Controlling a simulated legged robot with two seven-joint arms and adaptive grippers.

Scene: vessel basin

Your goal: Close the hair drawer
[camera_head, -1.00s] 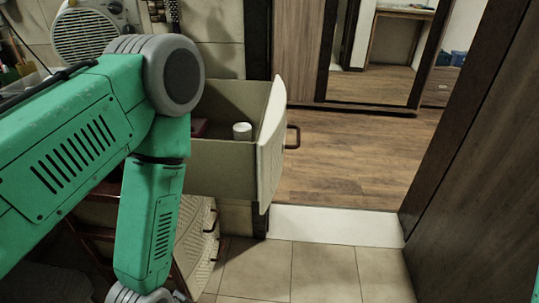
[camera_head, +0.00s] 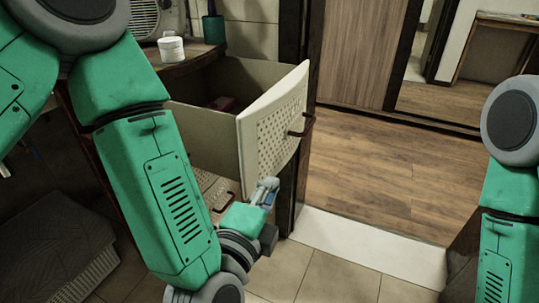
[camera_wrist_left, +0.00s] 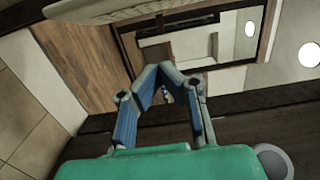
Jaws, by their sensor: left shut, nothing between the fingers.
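The open drawer (camera_head: 200,140) is cream-coloured and juts out from the cabinet. Its front panel (camera_head: 270,130) is perforated and carries a dark handle (camera_head: 303,126). A dark reddish item (camera_head: 222,103) lies inside; much of the interior is hidden behind my arm and the front panel. My left gripper (camera_head: 266,190) is shut and empty, near the lower edge of the front panel in the head view; I cannot tell whether it touches. The left wrist view shows its two blue-sided fingers (camera_wrist_left: 160,72) angled together. My right gripper is out of view.
A lower perforated drawer front (camera_head: 212,186) is below. A white jar (camera_head: 171,47) and a dark green cup (camera_head: 213,28) stand on the countertop above. A white threshold (camera_head: 370,245) separates the tiles from the wood floor. Tiled floor in front is clear.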

